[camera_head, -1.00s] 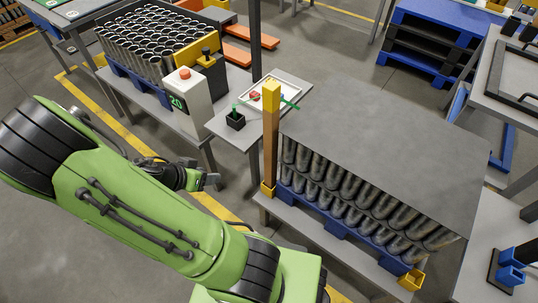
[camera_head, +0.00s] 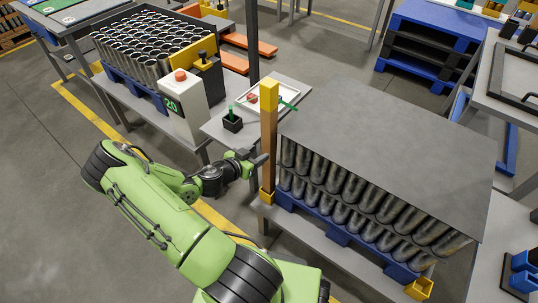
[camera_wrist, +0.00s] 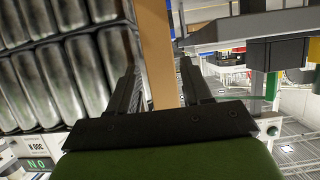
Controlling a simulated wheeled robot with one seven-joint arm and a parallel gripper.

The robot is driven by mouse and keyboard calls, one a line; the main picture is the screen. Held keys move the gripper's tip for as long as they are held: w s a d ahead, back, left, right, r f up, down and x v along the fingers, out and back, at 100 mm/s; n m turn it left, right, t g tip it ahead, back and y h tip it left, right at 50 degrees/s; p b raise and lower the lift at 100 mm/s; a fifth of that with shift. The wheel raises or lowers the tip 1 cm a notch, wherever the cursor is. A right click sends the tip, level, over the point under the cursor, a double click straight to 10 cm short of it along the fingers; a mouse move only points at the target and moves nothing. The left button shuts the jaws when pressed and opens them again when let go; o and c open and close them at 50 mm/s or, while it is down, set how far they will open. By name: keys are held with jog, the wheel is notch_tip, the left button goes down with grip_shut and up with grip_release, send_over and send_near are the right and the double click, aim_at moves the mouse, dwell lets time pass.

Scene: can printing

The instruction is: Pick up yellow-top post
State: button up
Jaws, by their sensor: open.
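The yellow-top post (camera_head: 268,140) stands upright at the near left corner of the can stack. It is a brown bar with a yellow cap and a yellow foot. My gripper (camera_head: 262,160) is at the left side of the post, around mid-height. In the wrist view the brown shaft of the post (camera_wrist: 155,45) runs between the two spread fingers of my gripper (camera_wrist: 159,66), with gaps on both sides. I cannot tell how deep the post sits between them. The yellow cap and foot are outside the wrist view.
Rows of metal cans (camera_head: 350,205) under a grey sheet (camera_head: 385,145) stand right of the post on a blue pallet (camera_head: 335,233). A small table (camera_head: 215,127) with a tray (camera_head: 285,98) is behind it. A control box (camera_head: 184,108) with a red button stands left.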

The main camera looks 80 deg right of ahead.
aim_at(265, 149)
jog(key=x, duration=0.4)
jog(key=shift+s+d+f+b, duration=0.1)
jog(key=shift+d+f+b, duration=0.1)
jog(key=shift+b, duration=0.1)
jog(key=shift+r, duration=0.1)
jog(key=c, duration=0.8)
jog(key=shift+r, duration=0.1)
